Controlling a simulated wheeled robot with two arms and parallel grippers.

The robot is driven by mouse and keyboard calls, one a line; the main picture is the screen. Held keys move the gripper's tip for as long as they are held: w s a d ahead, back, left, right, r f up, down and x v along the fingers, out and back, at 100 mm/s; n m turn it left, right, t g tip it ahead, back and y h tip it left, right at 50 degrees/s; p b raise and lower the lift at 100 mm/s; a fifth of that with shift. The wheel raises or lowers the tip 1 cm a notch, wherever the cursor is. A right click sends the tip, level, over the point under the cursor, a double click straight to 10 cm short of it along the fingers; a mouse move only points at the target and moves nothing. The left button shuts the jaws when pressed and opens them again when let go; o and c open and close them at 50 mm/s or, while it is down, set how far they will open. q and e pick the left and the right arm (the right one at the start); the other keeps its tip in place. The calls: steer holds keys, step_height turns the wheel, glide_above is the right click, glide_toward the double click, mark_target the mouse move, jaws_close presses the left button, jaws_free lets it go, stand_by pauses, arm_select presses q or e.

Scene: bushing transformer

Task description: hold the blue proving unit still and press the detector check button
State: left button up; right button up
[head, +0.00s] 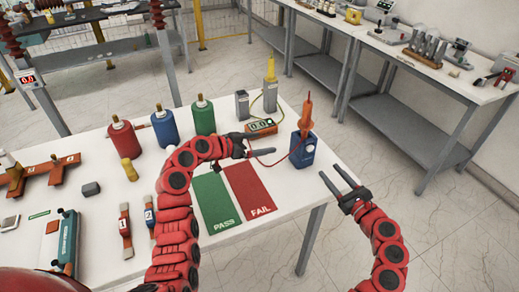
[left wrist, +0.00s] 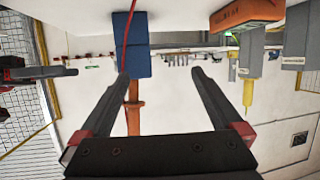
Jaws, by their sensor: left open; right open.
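The blue proving unit (head: 302,150) stands upright near the table's right edge, with a pale round spot on its front. An orange probe-like tool, likely the detector (head: 305,118), stands upright at its top; I cannot make out its button. My left gripper (head: 268,144) is open and empty, just left of the unit. In the left wrist view, which is upside down, the unit (left wrist: 138,48) lies beyond the fingertips (left wrist: 160,74). My right gripper (head: 330,172) is open and empty, right of the unit beyond the table edge.
An orange meter (head: 262,127) sits behind my left gripper, with a red lead running to the unit. Grey blocks (head: 242,104) and a yellow-topped tool (head: 270,72) stand behind. Green and red PASS/FAIL mats (head: 250,190) lie in front. Red, blue and green bottles (head: 203,117) stand left.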

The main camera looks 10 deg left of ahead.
mark_target(302, 150)
arm_select(q)
steer(key=w+d+f, duration=0.2)
steer(key=d, duration=0.2)
steer(key=w+d+f+m+g, duration=0.1)
steer(key=w+d+f, duration=0.1)
steer(key=d, duration=0.3)
steer(key=w+d+f+m+g+h, duration=0.1)
steer(key=w+d+f, duration=0.1)
steer(key=d, duration=0.2)
steer(key=shift+d+f, duration=0.15)
steer(key=shift+d, duration=0.2)
steer(key=c, duration=1.5)
arm_select(e)
jaws_close()
stand_by(0.7)
